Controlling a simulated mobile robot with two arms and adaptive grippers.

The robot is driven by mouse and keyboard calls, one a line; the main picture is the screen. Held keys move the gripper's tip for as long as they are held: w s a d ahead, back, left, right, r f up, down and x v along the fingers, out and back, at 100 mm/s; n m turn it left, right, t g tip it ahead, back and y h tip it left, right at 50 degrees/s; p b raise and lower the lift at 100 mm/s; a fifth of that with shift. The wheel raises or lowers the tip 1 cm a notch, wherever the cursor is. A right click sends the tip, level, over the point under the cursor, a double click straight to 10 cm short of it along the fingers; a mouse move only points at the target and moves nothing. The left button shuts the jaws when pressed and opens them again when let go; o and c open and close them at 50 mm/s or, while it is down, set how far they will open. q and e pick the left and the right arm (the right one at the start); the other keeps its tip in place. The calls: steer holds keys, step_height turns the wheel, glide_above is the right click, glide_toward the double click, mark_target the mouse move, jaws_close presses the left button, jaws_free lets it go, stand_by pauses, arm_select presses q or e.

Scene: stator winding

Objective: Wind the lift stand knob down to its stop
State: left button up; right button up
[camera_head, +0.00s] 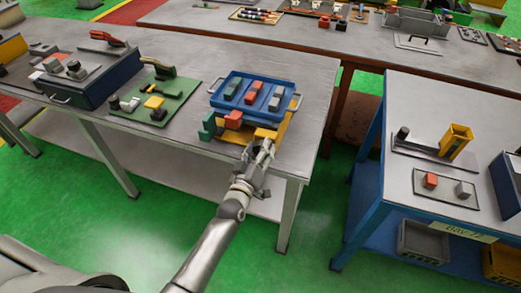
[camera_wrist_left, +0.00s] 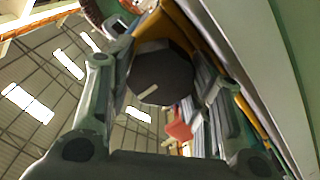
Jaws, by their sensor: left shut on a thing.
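My left gripper (camera_head: 258,150) reaches the front edge of the long grey table, at the yellow-orange lift stand (camera_head: 287,125). In the left wrist view its two fingers stand on either side of the dark, many-sided knob (camera_wrist_left: 160,70), shut on it. The knob's face carries a pale line, slanted up to the right. In the head view the knob is hidden by the gripper. Yellow stand parts (camera_wrist_left: 192,28) show behind the knob in the wrist view. My right gripper is not in view.
A green block (camera_head: 208,124) and a red block (camera_head: 233,119) are left of the gripper. A green board (camera_head: 181,87) lies farther left. A blue-framed bench (camera_head: 403,180) stands at right.

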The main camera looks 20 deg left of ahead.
arm_select(q)
steer(key=shift+n, duration=0.4)
steer(key=o, duration=1)
steer(key=shift+s, duration=0.1)
steer(key=shift+f, duration=0.1)
steer(key=shift+s+f, duration=0.15)
steer(key=shift+s, duration=0.4)
steer(key=s, duration=0.6)
steer(key=shift+s+r, duration=0.35)
steer(key=shift+s, duration=0.05)
steer(key=shift+a, duration=0.1)
